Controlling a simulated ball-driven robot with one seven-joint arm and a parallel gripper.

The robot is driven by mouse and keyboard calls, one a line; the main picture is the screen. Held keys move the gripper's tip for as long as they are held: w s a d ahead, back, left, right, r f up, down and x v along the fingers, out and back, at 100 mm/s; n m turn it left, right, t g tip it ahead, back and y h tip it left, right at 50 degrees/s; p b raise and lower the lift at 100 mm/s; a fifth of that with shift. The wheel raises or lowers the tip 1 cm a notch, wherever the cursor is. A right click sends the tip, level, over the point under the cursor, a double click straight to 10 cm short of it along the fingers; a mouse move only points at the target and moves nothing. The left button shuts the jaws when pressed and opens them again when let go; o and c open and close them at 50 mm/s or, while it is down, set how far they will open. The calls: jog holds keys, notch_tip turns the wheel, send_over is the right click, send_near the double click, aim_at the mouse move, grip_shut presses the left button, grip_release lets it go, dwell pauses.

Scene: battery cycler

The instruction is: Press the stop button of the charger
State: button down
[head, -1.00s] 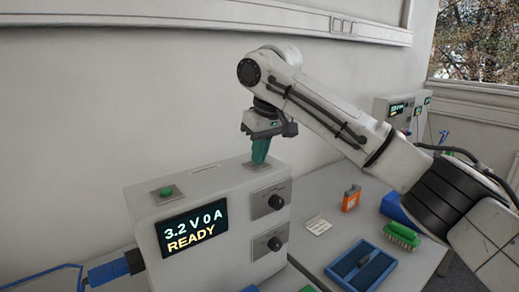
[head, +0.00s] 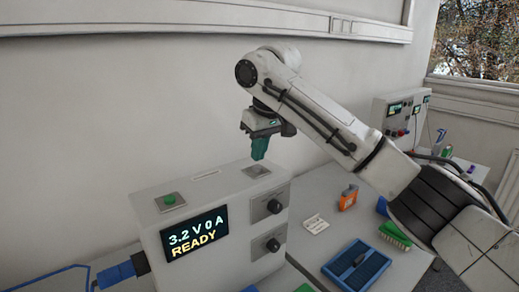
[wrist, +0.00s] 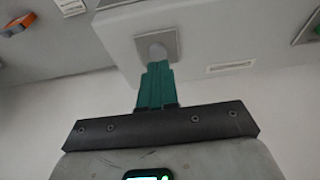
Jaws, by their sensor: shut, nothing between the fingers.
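The charger (head: 228,228) is a pale grey box on the table, its display (head: 194,233) reading "3.2 V 0 A READY". On its top, a green button (head: 169,199) sits on a square plate at the left. A second square plate (head: 257,171) at the right bears a round grey button (wrist: 157,52), seen in the wrist view; no label on it is readable. My gripper (head: 259,157) is shut and empty, its green fingers pointing down just above this second plate. In the wrist view the fingertips (wrist: 157,66) appear right beside the grey button; contact cannot be told.
The charger's front has two dark knobs (head: 274,206) (head: 273,244). A blue tray (head: 357,265), a green brush (head: 395,235), an orange item (head: 348,197) and a white card (head: 315,224) lie on the table to the right. More instruments (head: 400,112) stand at the back right.

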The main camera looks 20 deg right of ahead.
jog(key=a+b+v, duration=0.1)
jog(key=b+v, duration=0.1)
jog(key=v, duration=0.9)
jog(key=shift+w+d, duration=0.2)
jog(key=shift+d, duration=0.3)
